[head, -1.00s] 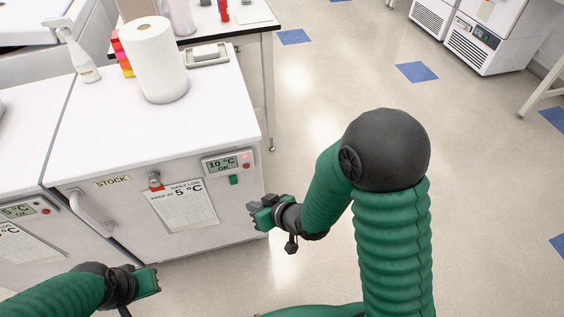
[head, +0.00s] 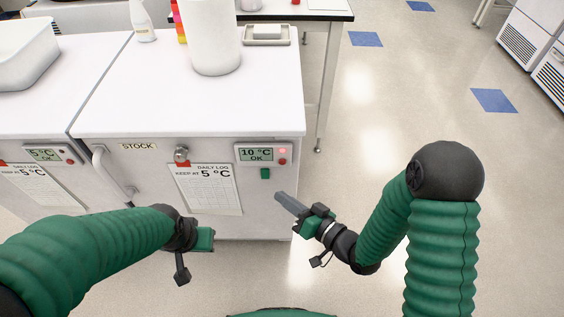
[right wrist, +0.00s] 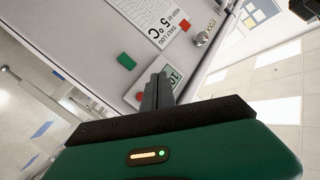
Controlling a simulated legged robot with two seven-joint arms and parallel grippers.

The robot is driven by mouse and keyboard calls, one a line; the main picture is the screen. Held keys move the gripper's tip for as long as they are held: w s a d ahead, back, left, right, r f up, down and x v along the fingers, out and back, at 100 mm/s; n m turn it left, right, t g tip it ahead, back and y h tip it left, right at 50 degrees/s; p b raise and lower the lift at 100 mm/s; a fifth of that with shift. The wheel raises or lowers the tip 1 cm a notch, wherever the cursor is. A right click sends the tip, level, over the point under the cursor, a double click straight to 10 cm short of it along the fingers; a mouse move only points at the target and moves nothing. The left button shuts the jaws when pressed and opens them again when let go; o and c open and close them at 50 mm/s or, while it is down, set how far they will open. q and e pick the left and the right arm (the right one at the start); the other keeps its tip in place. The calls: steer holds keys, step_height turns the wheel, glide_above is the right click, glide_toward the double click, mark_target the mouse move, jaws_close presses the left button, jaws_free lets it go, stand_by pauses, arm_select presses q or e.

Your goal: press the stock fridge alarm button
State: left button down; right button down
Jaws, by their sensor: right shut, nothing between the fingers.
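The stock fridge (head: 115,164) stands ahead, with a STOCK label and a display panel (head: 263,154) reading 10 °C OK. At the panel's right end are a lit red lamp (head: 282,151) and a small red button (head: 282,161) just under it. The panel also shows in the right wrist view (right wrist: 152,88), partly hidden by my fingers. My right gripper (head: 280,197) is shut and empty, below and in front of the panel, fingers pointing up-left toward the fridge. My left gripper (head: 208,239) is low before the fridge; its fingers cannot be made out.
A green magnet (head: 265,173) and a daily log sheet (head: 205,190) are on the fridge front, beside a lock (head: 181,154). The door handle (head: 110,175) sticks out at left. A paper roll (head: 213,40) stands on top. Floor right of the fridge is clear.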

mark_target(282, 162)
arm_select(q)
steer(key=shift+d+r, duration=0.1)
steer(key=shift+d, duration=0.1)
arm_select(e)
steer(key=w, duration=0.7)
steer(key=shift+w+d, duration=0.15)
steer(key=shift+w, duration=0.25)
arm_select(q)
steer(key=shift+d, duration=0.1)
arm_select(e)
steer(key=shift+d, duration=0.1)
stand_by(1.2)
arm_select(q)
steer(key=shift+r, duration=0.15)
arm_select(e)
steer(key=shift+w+r, duration=0.1)
steer(key=shift+w, duration=0.25)
